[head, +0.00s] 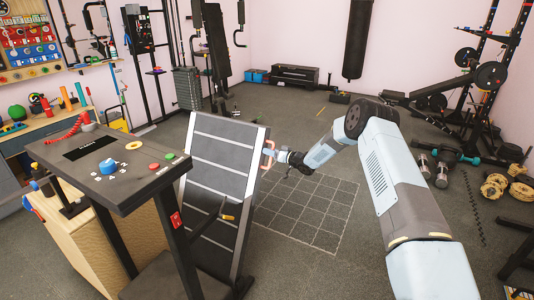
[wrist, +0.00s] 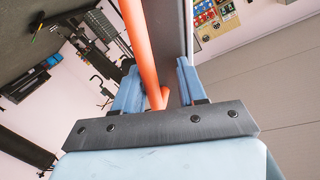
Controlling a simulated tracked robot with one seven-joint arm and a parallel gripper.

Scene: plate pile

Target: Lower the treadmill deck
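The treadmill deck (head: 215,180) is a grey panel with pale cross strips, tilted steeply upright behind the treadmill console (head: 105,158). An orange handle (head: 268,154) sticks out from the deck's upper right edge. My gripper (head: 281,156) is at this handle, reaching from the right. In the wrist view, the blue fingers of my gripper (wrist: 158,88) stand apart. The orange handle (wrist: 137,40) runs into the space between them, and a dark grey edge lies beside it. I cannot tell whether either finger touches the handle.
A yellow-tipped lever (head: 227,216) sits on the treadmill frame below the deck. A floor area marked with a grid (head: 310,210) lies clear right of the deck. Dumbbells (head: 440,170) lie at the far right. A workbench (head: 50,125) stands at the left.

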